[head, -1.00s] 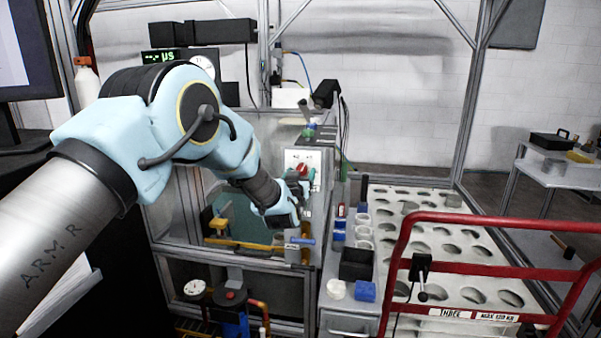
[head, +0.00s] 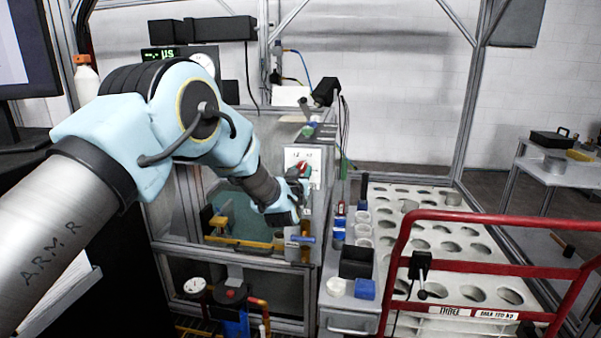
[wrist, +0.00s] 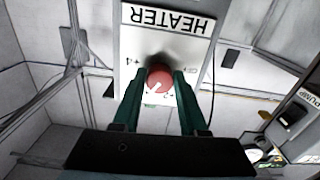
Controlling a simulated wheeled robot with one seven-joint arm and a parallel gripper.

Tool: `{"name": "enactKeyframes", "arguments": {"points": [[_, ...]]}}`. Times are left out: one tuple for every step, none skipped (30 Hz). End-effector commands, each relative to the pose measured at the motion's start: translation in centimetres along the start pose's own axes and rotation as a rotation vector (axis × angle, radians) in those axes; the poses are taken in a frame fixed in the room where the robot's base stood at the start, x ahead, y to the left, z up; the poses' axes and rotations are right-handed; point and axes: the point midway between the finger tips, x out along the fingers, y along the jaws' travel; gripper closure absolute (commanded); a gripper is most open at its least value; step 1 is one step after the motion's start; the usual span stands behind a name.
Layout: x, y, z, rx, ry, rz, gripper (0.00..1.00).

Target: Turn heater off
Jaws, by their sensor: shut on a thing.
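The heater panel (wrist: 170,22) is a white plate lettered HEATER, upside down in the wrist view. Its red round knob (wrist: 158,85) with a white pointer line sits between the two green fingers of my gripper (wrist: 157,92). The fingers are shut on the knob from both sides. In the head view the white panel (head: 312,156) stands on the front of the bench unit, and my gripper (head: 303,178) reaches it from the left. The knob (head: 303,169) is partly hidden there. The lettering around the knob is partly covered by the fingers.
A box lettered PUMP (wrist: 295,112) is at the right of the wrist view. In the head view a red-railed cart (head: 480,272), a black bin (head: 356,262) and a white tray with round holes (head: 440,204) stand to the right. A blue-handled valve (head: 301,239) is below my gripper.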

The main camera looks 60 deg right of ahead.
Motion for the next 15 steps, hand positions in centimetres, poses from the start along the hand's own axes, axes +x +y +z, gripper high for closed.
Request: {"name": "enactKeyframes", "arguments": {"points": [[0.0,-0.01,0.01,-0.002,0.0,0.0,1.0],[0.0,-0.02,0.03,-0.003,0.0,0.0,1.0],[0.0,-0.02,0.07,-0.007,0.0,0.0,1.0],[0.0,-0.03,0.1,-0.012,0.001,0.0,1.0],[0.01,-0.05,0.14,-0.017,0.001,-0.001,1.0],[0.01,-0.08,0.18,-0.027,0.001,-0.001,1.0],[0.01,-0.1,0.21,-0.037,0.002,-0.001,1.0],[0.02,-0.11,0.24,-0.047,0.002,-0.001,1.0],[0.02,-0.1,0.31,-0.064,0.002,-0.001,1.0],[0.02,-0.08,0.38,-0.079,0.002,-0.001,1.0],[0.01,-0.06,0.46,-0.096,0.002,0.0,1.0],[0.02,-0.1,0.52,-0.12,0.002,-0.001,1.0],[0.03,-0.12,0.52,-0.141,0.003,-0.001,1.0],[0.03,-0.12,0.54,-0.164,0.004,-0.001,1.0],[0.03,-0.13,0.63,-0.194,0.004,-0.001,1.0]]}}
